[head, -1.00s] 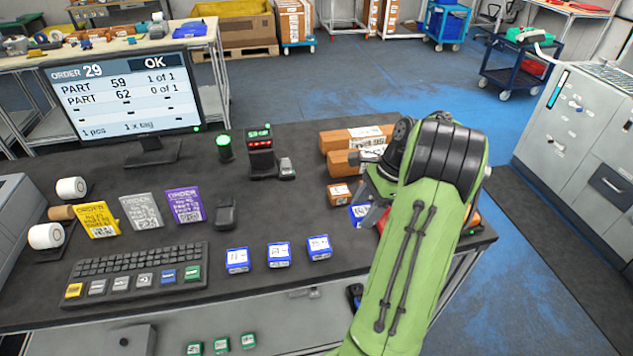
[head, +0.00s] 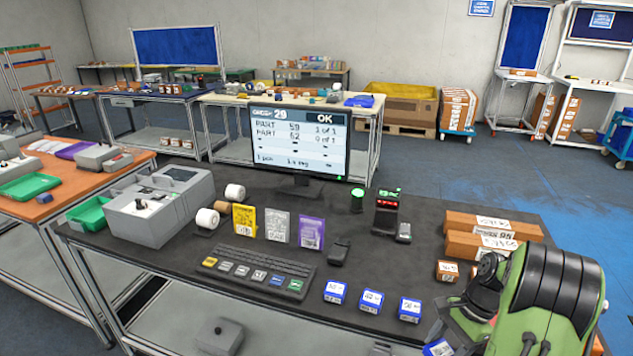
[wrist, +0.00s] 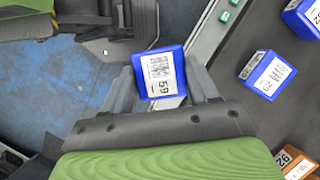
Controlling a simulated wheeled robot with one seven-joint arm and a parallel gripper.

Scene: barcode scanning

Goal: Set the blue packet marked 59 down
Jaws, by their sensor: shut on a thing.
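My gripper (wrist: 158,85) is shut on the blue packet marked 59 (wrist: 160,72), whose white barcode label faces the wrist camera. In the wrist view the packet is held over the front edge of the dark table, with blue-marked floor to the left. In the head view the held packet (head: 439,348) shows only in part at the bottom edge, and my arm hides most of the gripper. The monitor (head: 300,138) reads order 29, OK, part 59 1 of 1, part 62 0 of 1.
Several blue packets (head: 371,300) stand in a row near the front of the dark table (head: 230,325). Bare tabletop lies between the packets and boxes.

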